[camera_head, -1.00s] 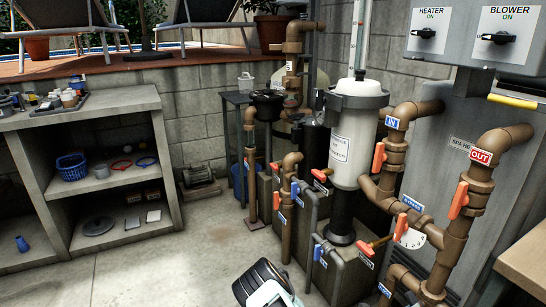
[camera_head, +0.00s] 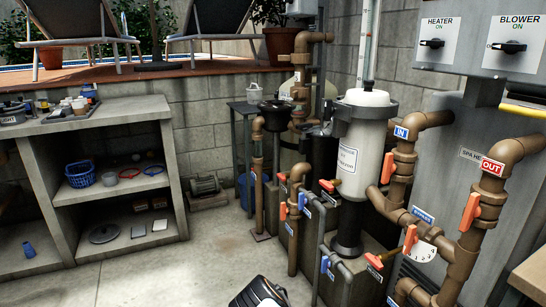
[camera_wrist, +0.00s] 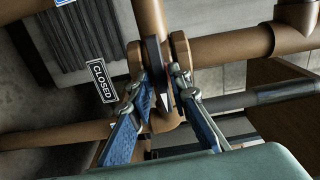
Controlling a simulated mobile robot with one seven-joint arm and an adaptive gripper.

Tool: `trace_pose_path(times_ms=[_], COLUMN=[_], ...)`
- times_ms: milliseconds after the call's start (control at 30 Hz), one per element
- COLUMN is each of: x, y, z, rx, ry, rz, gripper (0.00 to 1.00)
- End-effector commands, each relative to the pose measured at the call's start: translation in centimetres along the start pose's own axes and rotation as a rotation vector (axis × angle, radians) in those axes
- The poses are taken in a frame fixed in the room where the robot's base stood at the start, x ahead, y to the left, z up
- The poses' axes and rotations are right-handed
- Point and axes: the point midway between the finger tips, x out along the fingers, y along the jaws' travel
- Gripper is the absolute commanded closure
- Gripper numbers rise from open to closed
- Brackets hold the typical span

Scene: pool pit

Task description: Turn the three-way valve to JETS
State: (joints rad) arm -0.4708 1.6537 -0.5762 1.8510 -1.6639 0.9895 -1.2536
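The lever sits at a brown valve fitting (camera_wrist: 180,48) on brown pipework. The fingers are close to the lever, but I cannot tell whether they press on it. A CLOSED tag (camera_wrist: 101,81) is left of the fingers. In the head view, only a dark part of my gripper shows at the bottom edge; its fingertips are hidden. I cannot read a JETS label in either view.
Several red-handled valves, such as the one by the OUT sign (camera_head: 470,211), stand on brown pipes at right. A white filter canister (camera_head: 359,150) stands among them. A concrete shelf (camera_head: 95,122) is at left. Bare floor (camera_head: 180,275) lies between shelf and pipes.

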Motion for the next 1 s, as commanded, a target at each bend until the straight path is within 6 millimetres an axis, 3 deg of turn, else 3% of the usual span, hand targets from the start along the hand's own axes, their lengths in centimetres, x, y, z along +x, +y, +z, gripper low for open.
trace_pose_path(times_ms=[100,567,1000], x=[0.0,-0.3,-6.1], y=[0.0,-0.1,-0.1], z=[0.0,0.0,0.1], rx=[0.001,0.004,0.004], ry=[0.000,0.000,-0.001], rz=[0.000,0.000,0.000], gripper=[0.68,0.68,0.68])
